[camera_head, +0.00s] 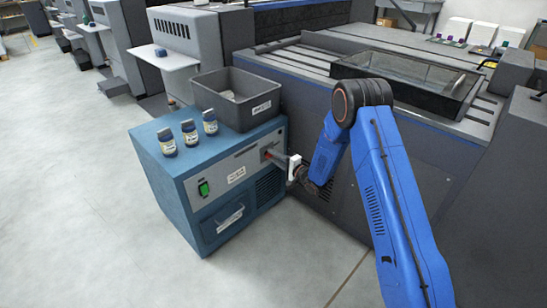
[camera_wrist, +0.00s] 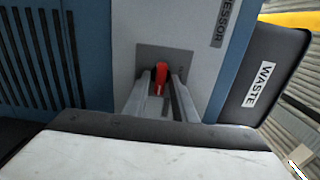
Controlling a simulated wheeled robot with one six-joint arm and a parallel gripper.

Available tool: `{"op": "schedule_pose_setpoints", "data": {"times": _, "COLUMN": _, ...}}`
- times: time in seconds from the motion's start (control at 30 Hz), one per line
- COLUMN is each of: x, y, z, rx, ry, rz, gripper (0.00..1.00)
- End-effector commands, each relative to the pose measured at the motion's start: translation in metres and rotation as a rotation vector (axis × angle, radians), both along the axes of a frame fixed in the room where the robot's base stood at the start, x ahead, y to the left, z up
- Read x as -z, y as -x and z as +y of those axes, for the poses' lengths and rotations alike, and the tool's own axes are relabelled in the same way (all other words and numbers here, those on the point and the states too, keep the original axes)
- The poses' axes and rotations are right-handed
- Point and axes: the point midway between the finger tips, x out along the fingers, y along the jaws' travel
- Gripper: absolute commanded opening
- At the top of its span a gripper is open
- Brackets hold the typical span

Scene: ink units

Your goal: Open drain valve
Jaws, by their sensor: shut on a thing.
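The drain valve's red handle (camera_head: 266,154) is on the grey upper front panel of the blue processor cabinet (camera_head: 160,170). In the wrist view the red handle (camera_wrist: 161,76) stands roughly upright in front of a dark grey plate (camera_wrist: 150,60). My gripper (camera_head: 272,156) reaches the panel from the right. In the wrist view my gripper (camera_wrist: 162,92) has one finger on each side of the handle and is shut on it. The handle's lower part and the pale wrist body's far side are partly hidden.
A dark waste bin (camera_head: 217,93) and three small bottles (camera_head: 190,132) stand on the cabinet. A green switch (camera_head: 203,188) and a drawer (camera_head: 222,218) are on its front. A large grey press (camera_head: 340,150) stands close behind my arm. The floor at front left is clear.

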Motion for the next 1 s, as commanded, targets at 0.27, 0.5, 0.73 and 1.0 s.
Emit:
{"op": "schedule_pose_setpoints", "data": {"times": 0.27, "x": 0.001, "y": 0.0, "z": -0.001, "rx": 0.003, "ry": 0.002, "rz": 0.002, "gripper": 0.31}}
{"op": "schedule_pose_setpoints", "data": {"times": 0.5, "x": 0.001, "y": 0.0, "z": -0.001, "rx": 0.001, "ry": 0.001, "rz": 0.0, "gripper": 0.31}}
{"op": "schedule_pose_setpoints", "data": {"times": 0.73, "x": 0.0, "y": 0.008, "z": -0.011, "rx": 0.003, "ry": 0.002, "rz": 0.001, "gripper": 0.31}}
{"op": "schedule_pose_setpoints", "data": {"times": 1.0, "x": 0.001, "y": 0.04, "z": -0.049, "rx": 0.004, "ry": 0.002, "rz": 0.001, "gripper": 0.31}}
